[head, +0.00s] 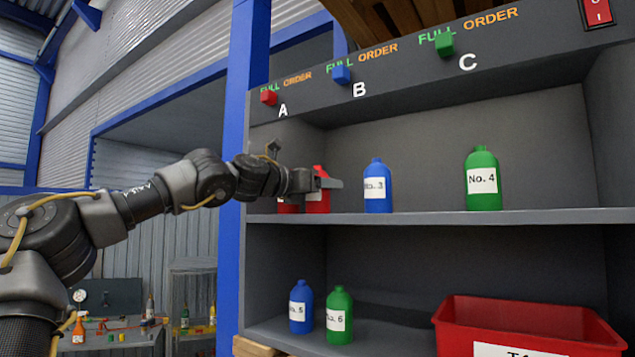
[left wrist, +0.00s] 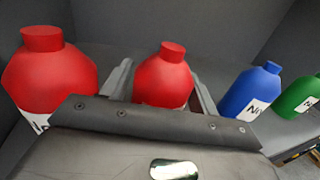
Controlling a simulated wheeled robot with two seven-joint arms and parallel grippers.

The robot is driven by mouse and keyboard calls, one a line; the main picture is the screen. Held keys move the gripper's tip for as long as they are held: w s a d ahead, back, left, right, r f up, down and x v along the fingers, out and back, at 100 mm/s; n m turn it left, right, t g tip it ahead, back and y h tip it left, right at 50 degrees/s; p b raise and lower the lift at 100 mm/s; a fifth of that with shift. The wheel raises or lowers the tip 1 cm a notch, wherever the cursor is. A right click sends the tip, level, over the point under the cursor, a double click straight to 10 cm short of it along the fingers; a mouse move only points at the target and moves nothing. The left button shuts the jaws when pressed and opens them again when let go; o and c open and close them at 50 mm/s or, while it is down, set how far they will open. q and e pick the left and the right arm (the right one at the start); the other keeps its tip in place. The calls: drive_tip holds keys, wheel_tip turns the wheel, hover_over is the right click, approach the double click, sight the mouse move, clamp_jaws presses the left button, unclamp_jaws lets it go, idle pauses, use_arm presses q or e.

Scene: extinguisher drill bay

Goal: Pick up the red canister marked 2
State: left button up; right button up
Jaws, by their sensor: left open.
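Two red canisters stand on the upper shelf below letter A. The right-hand red canister (head: 318,199) shows in the left wrist view (left wrist: 164,75) between the fingers of my left gripper (left wrist: 162,88), which is open. Its label is hidden, so I cannot read its number. The other red canister (head: 288,207) stands to its left, outside the fingers, and also shows in the left wrist view (left wrist: 50,75); its label is mostly covered. In the head view my left gripper (head: 328,183) overlaps the right-hand canister. My right gripper is not in view.
A blue canister No. 3 (head: 376,190) and green No. 4 (head: 482,181) stand to the right on the upper shelf (head: 425,217). Below are a blue canister (head: 300,308), a green one (head: 339,314) and a red crate (head: 535,322). A blue post (head: 243,100) rises at the left.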

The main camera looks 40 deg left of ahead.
use_arm(q)
drive_tip(key=shift+w, duration=0.55)
drive_tip(key=shift+w+f, duration=0.1)
drive_tip(key=shift+f, duration=0.05)
drive_tip(key=shift+s, duration=0.35)
drive_tip(key=shift+c, duration=0.3)
drive_tip(key=shift+s, duration=0.1)
drive_tip(key=shift+c, duration=1.1)
drive_tip(key=c, duration=0.7)
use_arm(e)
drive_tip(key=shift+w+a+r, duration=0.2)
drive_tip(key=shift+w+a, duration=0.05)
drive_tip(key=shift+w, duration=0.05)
use_arm(q)
drive_tip(key=shift+o, duration=0.2)
drive_tip(key=shift+r, duration=0.25)
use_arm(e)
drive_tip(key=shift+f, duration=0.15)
